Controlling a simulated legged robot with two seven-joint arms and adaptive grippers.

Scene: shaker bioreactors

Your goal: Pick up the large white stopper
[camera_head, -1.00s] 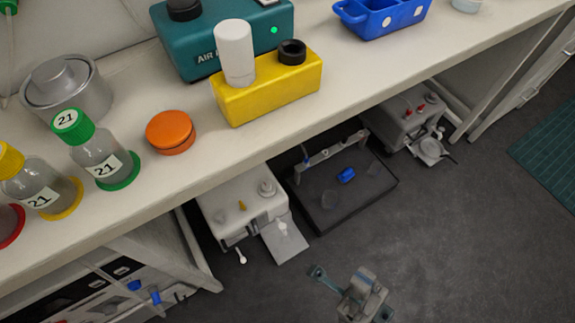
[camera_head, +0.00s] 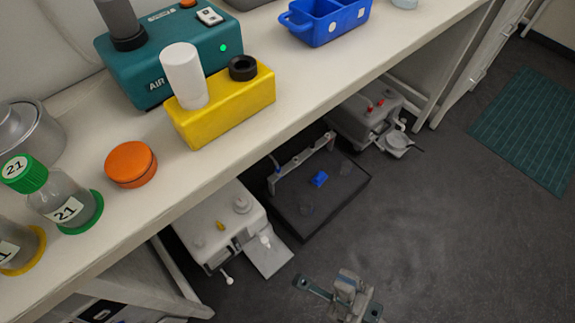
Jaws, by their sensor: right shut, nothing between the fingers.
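The large white stopper (camera_head: 185,77), a tall white cylinder, stands upright in the left part of a yellow block (camera_head: 232,106) on the bench. A short black ring-shaped piece (camera_head: 243,67) sits in the right part of the same block. My right gripper (camera_head: 343,292) is at the bottom of the view, in front of the bench and over the dark floor. It is shut and empty, well apart from the stopper. My left gripper is not in view.
A teal AIR box (camera_head: 135,80) stands behind the yellow block. An orange lid (camera_head: 131,164) and a green-capped bottle (camera_head: 58,193) stand to the left, a blue tray (camera_head: 329,24) to the right. The bench edge lies between my right gripper and the block.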

